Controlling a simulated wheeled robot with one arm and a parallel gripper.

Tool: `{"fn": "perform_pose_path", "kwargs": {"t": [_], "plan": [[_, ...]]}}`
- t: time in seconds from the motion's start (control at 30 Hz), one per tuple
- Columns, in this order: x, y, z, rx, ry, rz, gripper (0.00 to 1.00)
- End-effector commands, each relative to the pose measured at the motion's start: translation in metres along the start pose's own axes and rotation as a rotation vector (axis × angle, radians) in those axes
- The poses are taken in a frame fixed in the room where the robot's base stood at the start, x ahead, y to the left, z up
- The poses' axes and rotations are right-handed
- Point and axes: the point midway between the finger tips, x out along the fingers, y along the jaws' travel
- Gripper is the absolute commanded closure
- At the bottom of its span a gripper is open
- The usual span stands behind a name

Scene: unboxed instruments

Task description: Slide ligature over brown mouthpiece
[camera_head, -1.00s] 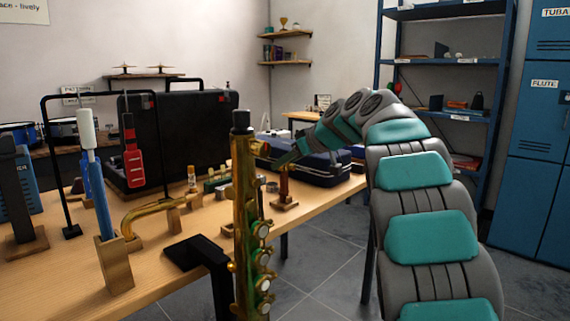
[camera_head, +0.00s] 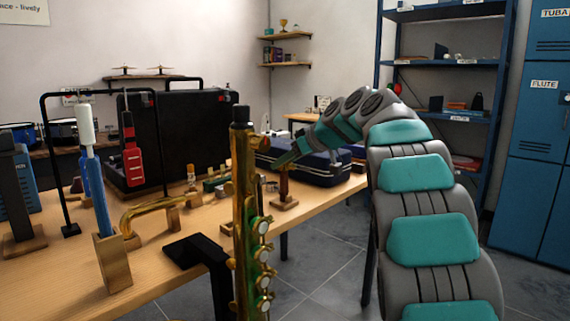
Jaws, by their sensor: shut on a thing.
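The brown mouthpiece (camera_head: 283,182) stands upright on a small wooden stand (camera_head: 285,203) near the table's right edge. My gripper (camera_head: 284,160) reaches in from the right and is at the top of the mouthpiece. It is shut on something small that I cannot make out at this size. I cannot pick out the ligature there, or tell whether it touches the mouthpiece. The upright saxophone in front stands close to the left of my gripper in the picture.
A brass saxophone (camera_head: 246,215) stands in the foreground. A small metal cylinder (camera_head: 271,186) sits left of the mouthpiece. A dark blue case (camera_head: 325,168) lies behind, and a large black case (camera_head: 185,135) stands further left. A curved brass neck (camera_head: 150,210) rests on supports.

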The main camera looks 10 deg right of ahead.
Motion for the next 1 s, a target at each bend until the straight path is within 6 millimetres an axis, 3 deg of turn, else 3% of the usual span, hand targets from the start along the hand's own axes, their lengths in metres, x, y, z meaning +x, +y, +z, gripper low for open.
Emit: {"fn": "perform_pose_path", "kwargs": {"t": [1.0], "plan": [[0.0055,0.0005,0.0083,0.001,0.000,0.001,1.00]]}}
